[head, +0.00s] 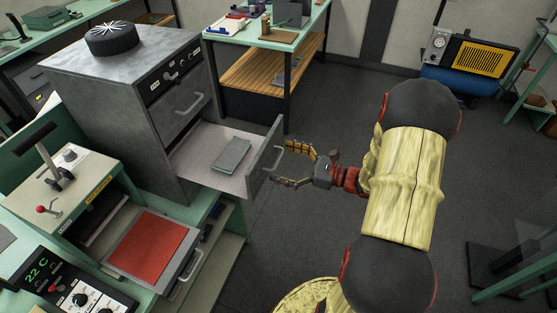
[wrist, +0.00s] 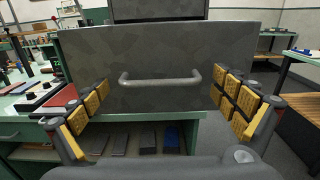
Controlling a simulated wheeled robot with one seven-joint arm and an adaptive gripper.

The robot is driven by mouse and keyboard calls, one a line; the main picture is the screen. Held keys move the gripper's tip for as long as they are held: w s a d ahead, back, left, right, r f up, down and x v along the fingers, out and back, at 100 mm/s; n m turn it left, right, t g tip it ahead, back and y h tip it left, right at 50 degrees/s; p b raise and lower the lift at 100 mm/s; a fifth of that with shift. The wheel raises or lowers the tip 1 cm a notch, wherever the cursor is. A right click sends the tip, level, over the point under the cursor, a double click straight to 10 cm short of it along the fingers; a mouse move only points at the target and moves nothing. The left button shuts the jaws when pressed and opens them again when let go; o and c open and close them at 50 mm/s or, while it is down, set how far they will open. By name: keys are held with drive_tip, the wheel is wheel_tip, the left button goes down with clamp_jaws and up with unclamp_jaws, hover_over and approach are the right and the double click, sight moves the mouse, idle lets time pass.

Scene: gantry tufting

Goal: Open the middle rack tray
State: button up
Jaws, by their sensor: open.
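A grey metal rack cabinet (head: 115,110) stands at the left. A tray (head: 205,165) below its upper drawer is pulled well out, with a flat grey block (head: 232,154) lying inside. Its front panel (head: 264,158) has a bar handle, which shows in the wrist view (wrist: 160,78) in the middle. My gripper (head: 296,166) is open and empty in front of this panel. In the wrist view its yellow-padded fingers (wrist: 162,112) are spread wide on either side of the handle, apart from it.
The upper drawer (head: 182,106) is shut. A green bench (head: 150,295) with a red-topped pulled-out tray (head: 150,245) stands at front left. A table (head: 265,40) is behind, a compressor (head: 470,60) at back right. Floor (head: 330,110) around my arm is clear.

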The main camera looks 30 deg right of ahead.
drive_tip(key=shift+w+a, duration=0.25)
drive_tip(key=shift+w, duration=0.1)
drive_tip(key=c, duration=1.5)
drive_tip(key=shift+r, duration=0.1)
drive_tip(key=shift+c, duration=0.6)
